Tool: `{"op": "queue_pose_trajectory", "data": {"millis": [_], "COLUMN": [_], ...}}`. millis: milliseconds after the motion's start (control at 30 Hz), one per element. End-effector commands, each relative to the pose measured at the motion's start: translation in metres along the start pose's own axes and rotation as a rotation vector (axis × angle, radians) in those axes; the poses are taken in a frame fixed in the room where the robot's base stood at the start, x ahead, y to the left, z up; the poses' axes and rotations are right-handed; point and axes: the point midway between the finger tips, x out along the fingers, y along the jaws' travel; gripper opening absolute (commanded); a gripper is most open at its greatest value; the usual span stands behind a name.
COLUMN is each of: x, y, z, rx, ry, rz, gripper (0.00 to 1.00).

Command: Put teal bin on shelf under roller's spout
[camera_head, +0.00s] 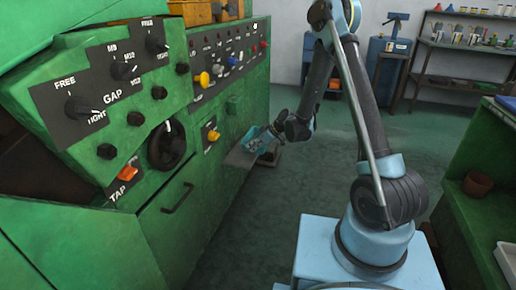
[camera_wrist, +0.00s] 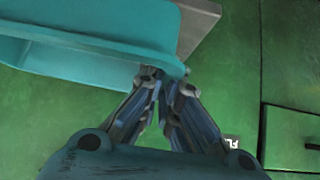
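The teal bin (camera_head: 254,139) is at the front of the green machine, at my gripper (camera_head: 275,133). In the wrist view the bin (camera_wrist: 85,62) fills the upper left, and my gripper (camera_wrist: 166,82) has its fingers close together on the bin's rim near one corner. The grey shelf (camera_head: 238,159) juts from the machine just below and left of the bin. A corner of the shelf (camera_wrist: 196,24) shows behind the bin in the wrist view. The bin hides part of the shelf, and I cannot tell whether they touch.
The green machine (camera_head: 215,200) with knobs, a handwheel (camera_head: 167,144) and a drawer handle (camera_head: 178,198) fills the left. Racks of bottles (camera_head: 465,45) stand at the back. The floor (camera_head: 250,225) between is clear.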

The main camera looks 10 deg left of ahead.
Motion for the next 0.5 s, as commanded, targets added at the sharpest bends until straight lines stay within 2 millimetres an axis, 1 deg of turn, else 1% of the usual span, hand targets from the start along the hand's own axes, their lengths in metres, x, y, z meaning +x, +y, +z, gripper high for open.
{"op": "queue_pose_trajectory", "data": {"millis": [500], "x": [0.036], "y": [-0.001], "z": [-0.023], "rx": [-0.002], "ry": [0.001], "rz": [-0.001], "gripper": [0.00]}}
